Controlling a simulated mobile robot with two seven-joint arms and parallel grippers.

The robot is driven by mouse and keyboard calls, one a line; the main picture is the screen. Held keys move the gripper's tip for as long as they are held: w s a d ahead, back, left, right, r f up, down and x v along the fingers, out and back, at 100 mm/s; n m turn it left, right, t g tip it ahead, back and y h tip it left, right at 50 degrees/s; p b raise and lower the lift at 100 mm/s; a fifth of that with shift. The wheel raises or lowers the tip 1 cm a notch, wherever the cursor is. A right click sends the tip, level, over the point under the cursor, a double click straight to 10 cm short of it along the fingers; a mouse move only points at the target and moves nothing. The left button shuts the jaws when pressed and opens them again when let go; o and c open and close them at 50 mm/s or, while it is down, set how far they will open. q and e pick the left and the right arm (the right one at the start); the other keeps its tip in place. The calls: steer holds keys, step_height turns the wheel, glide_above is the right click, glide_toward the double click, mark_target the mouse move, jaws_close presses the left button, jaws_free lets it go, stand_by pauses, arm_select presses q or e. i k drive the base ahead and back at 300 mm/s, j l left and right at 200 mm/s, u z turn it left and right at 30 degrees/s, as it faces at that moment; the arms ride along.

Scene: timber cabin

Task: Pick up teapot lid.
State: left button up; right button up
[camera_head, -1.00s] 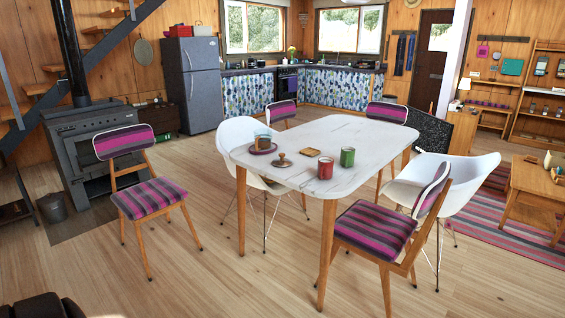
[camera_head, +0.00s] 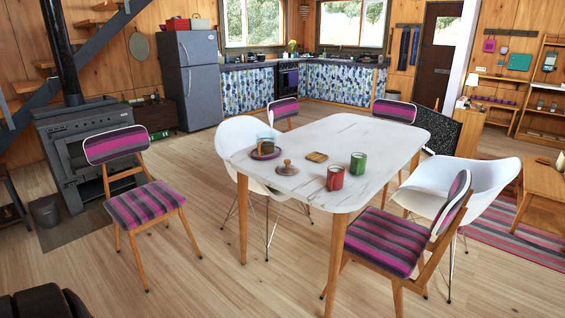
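The teapot lid looks to be the small round brown wooden piece with a knob (camera_head: 287,168), lying on the white dining table (camera_head: 340,137) near its left front edge. Just behind it to the left, a glass vessel with brown on it (camera_head: 266,146) stands on a purple plate (camera_head: 257,156); whether it is the teapot I cannot tell. A red mug (camera_head: 335,178), a green mug (camera_head: 358,162) and a small wooden coaster (camera_head: 317,157) are also on the table. Neither of my grippers is in view.
A striped chair (camera_head: 383,240) and a white armchair (camera_head: 468,185) stand at the table's right side. Another white chair (camera_head: 236,133) is at its left. A striped chair (camera_head: 145,205) stands by the black stove (camera_head: 85,150).

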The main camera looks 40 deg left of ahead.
mark_target(287, 168)
steer(key=i+j, duration=0.2)
steer(key=j, duration=0.2)
steer(key=i+j, duration=0.2)
steer(key=j, duration=0.25)
steer(key=i+j, duration=0.2)
steer(key=j, duration=0.2)
steer(key=i+j, duration=0.2)
steer(key=j, duration=0.2)
steer(key=i+j, duration=0.25)
steer(key=j, duration=0.15)
